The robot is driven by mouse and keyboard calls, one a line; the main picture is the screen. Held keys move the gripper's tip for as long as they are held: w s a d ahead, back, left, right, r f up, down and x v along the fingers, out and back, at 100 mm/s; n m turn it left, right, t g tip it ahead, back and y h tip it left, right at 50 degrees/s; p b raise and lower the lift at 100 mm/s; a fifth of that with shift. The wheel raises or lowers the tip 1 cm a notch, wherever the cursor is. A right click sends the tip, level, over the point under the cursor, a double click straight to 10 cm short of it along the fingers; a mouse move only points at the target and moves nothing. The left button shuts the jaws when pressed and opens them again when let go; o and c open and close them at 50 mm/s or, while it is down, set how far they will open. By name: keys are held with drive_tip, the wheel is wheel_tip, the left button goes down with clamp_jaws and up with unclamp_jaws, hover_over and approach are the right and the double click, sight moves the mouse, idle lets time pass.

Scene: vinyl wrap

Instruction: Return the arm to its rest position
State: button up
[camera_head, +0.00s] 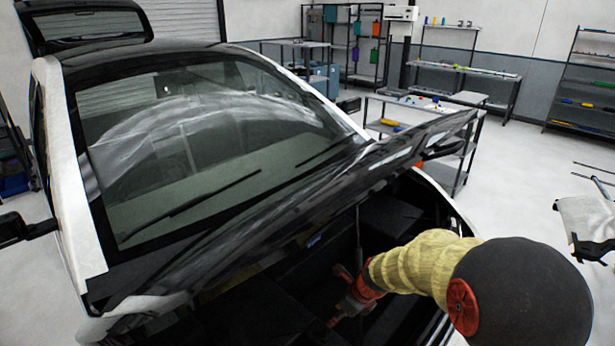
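My arm comes in from the lower right, with a dark rounded link and a yellow sleeve. It reaches under the raised black hood (300,215) of the car, into the dark front bay (392,215). My gripper (343,311) is at the arm's far end, low in the bay beside a red-orange wrist part. It is small and dark here, so its fingers cannot be made out. I cannot tell whether it holds or touches anything.
The hood's edge passes close above my arm. The windshield (200,140) lies behind it. A loose panel on a stand (588,222) is at the right. Floor between them is clear.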

drive_tip(key=s+d+r+n+g, duration=0.1)
drive_tip(key=s+r+n+g, duration=0.15)
drive_tip(key=s+n, duration=1.05)
drive_tip(key=s+d+r+n+t+h, duration=0.1)
drive_tip(key=s+d+r+n, duration=0.3)
drive_tip(key=r, duration=0.7)
drive_tip(key=s+d+r+n+t+h, duration=0.2)
drive_tip(key=s+d+r+n+t, duration=0.2)
drive_tip(key=s+r+n, duration=0.5)
wheel_tip(320, 180, up, 2)
drive_tip(key=shift+s+r, duration=0.1)
drive_tip(key=shift+s, duration=0.9)
